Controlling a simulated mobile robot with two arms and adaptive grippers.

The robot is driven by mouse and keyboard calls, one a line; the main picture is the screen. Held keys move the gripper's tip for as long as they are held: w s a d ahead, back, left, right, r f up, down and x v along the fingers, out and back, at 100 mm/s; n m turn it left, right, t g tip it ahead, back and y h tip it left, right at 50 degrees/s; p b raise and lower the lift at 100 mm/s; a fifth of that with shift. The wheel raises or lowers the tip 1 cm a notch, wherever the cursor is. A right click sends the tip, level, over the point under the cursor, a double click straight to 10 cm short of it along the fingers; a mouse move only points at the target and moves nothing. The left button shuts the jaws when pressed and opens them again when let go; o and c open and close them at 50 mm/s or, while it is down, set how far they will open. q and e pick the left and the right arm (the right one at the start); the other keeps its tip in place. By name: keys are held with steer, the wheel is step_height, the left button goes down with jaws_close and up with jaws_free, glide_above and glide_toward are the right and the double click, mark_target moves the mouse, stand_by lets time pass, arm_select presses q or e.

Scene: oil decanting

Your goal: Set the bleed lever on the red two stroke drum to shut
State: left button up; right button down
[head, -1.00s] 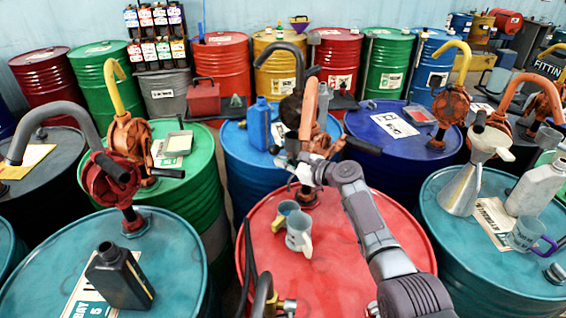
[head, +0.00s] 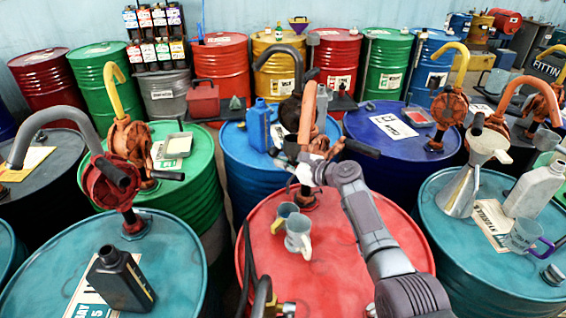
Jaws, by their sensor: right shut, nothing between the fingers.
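The red drum (head: 350,240) stands at the front middle, with two mugs on its lid, one grey (head: 299,236) and one with a yellowish tint (head: 284,214). A hand pump with an orange curved spout (head: 307,112) rises from the lid's far side. My right gripper (head: 292,168) is shut and empty at the pump, above the lid's far part. It and my forearm cover much of the pump's lower body. I cannot make out the bleed lever or its position.
A teal drum (head: 180,262) with a black bottle (head: 120,280) stands left. Another teal drum (head: 465,255) with a funnel (head: 463,190) and a white jug (head: 534,190) stands right. Blue drums with pumps stand close behind. Dark hoses rise at the red drum's front left.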

steer(key=shift+r, duration=0.25)
steer(key=shift+d, duration=0.1)
